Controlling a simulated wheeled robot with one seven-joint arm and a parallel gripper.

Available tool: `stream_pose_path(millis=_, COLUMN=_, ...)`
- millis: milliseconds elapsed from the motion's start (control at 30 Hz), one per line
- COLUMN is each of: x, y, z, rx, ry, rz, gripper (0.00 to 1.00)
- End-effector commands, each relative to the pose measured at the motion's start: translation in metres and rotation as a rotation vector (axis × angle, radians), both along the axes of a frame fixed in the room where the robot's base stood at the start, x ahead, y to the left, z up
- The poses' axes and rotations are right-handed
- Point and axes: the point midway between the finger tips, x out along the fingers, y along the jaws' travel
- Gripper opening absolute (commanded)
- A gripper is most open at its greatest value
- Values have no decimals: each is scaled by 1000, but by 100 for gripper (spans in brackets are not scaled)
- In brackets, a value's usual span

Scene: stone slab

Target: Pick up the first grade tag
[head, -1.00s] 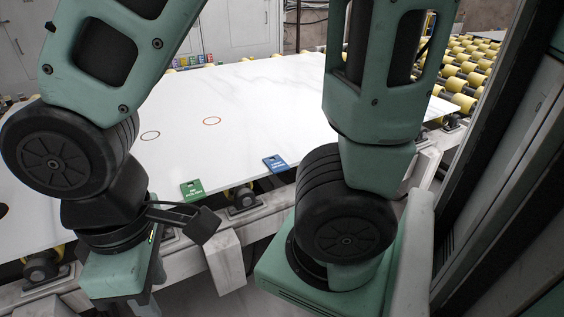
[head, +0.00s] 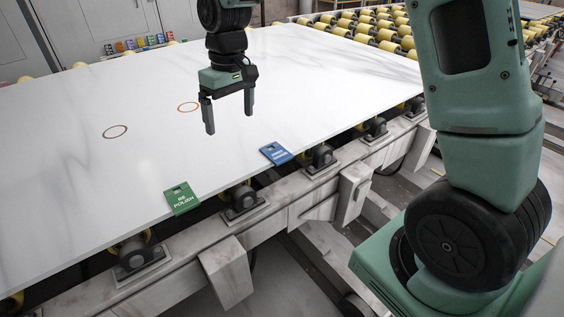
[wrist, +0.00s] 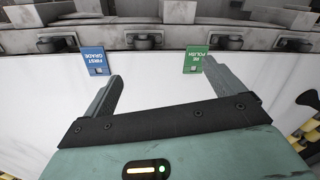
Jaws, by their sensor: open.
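The blue first grade tag (head: 276,153) lies at the near edge of the white slab in the head view, to the right of the green tag. In the wrist view the same blue tag (wrist: 94,60), lettered FIRST GRADE, is beyond the tip of the left finger. My gripper (head: 229,122) is open and empty above the slab, behind and left of the blue tag in the head view. In the wrist view its fingers (wrist: 158,75) are spread wide, with neither touching a tag.
A green RE POLISH tag (head: 182,198) lies on the same slab edge.

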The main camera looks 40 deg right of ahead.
Motion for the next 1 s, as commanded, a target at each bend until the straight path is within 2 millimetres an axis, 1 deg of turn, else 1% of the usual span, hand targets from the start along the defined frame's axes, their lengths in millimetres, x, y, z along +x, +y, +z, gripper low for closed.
stream_pose_path(millis=33, x=31, y=-37, z=-25, rx=-9, ry=4, rz=-61, gripper=94)
stream_pose_path(millis=67, x=44, y=-57, z=-33, rx=-16, ry=6, rz=-89, gripper=94)
stream_pose_path(millis=100, x=60, y=-82, z=-42, rx=-26, ry=6, rz=-122, gripper=94)
stream_pose_path(millis=200, x=85, y=-136, z=-60, rx=-48, ry=9, rz=-189, gripper=94)
stream_pose_path(millis=300, x=96, y=-169, z=-72, rx=-64, ry=14, rz=-226, gripper=94)
stream_pose_path(millis=333, x=98, y=-176, z=-73, rx=-67, ry=13, rz=-234, gripper=94)
stream_pose_path(millis=400, x=101, y=-184, z=-79, rx=-71, ry=16, rz=-243, gripper=94)
stream_pose_path(millis=467, x=101, y=-186, z=-85, rx=-73, ry=18, rz=-245, gripper=94)
stream_pose_path(millis=567, x=100, y=-186, z=-103, rx=-72, ry=19, rz=-245, gripper=94)
stream_pose_path(millis=800, x=99, y=-185, z=-153, rx=-71, ry=19, rz=-244, gripper=94)
stream_pose_path(millis=900, x=100, y=-185, z=-171, rx=-72, ry=18, rz=-243, gripper=94)
stream_pose_path(millis=1000, x=100, y=-185, z=-185, rx=-72, ry=16, rz=-244, gripper=94)
